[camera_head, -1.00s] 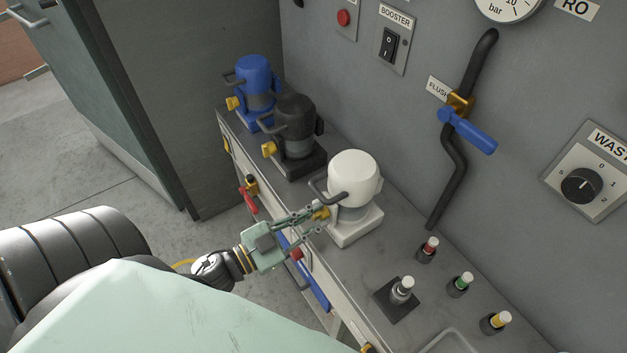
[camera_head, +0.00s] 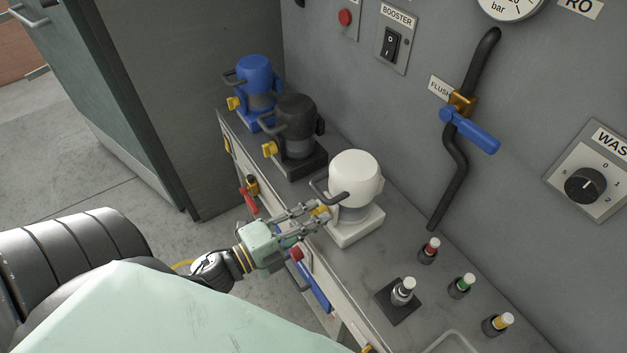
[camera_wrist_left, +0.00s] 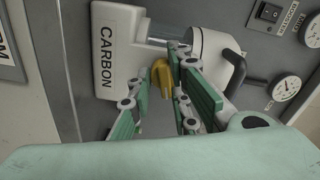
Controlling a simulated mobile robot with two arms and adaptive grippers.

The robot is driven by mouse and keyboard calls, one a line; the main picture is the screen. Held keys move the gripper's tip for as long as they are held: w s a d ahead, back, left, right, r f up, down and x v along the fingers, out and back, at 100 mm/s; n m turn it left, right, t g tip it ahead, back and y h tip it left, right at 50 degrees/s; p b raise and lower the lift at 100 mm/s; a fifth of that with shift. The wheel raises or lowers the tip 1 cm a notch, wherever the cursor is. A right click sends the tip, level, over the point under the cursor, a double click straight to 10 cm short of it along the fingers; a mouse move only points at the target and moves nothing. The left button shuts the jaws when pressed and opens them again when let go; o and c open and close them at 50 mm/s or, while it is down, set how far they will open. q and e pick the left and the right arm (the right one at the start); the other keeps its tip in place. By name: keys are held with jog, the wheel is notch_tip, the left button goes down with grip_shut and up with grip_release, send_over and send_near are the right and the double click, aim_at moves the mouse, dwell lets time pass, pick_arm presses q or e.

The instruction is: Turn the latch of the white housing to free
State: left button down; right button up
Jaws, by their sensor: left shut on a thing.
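The white housing (camera_head: 355,179) stands upright on the grey bench, with a dark handle on its left side. Its yellow latch (camera_head: 320,212) sits low on the side facing my left gripper. My left gripper (camera_head: 316,213) is shut on this latch, its fingers hiding part of it. In the left wrist view the latch (camera_wrist_left: 162,78) shows between the fingers (camera_wrist_left: 160,88), beside the white base (camera_wrist_left: 118,75) marked CARBON. My right gripper is not in view.
A black housing (camera_head: 295,128) and a blue housing (camera_head: 254,82) stand farther back along the bench (camera_head: 350,275). Several small capped bottles stand at the right. A blue-handled flush lever (camera_head: 468,130) sticks out from the wall panel.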

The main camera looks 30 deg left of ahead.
pick_arm(q)
jog(key=shift+f+m+b, duration=0.1)
jog(key=shift+m+b, duration=0.25)
jog(key=shift+m, duration=1.35)
jog(key=c, duration=1.6)
grip_release()
jog(key=shift+s+a, duration=0.1)
jog(key=v, duration=1.2)
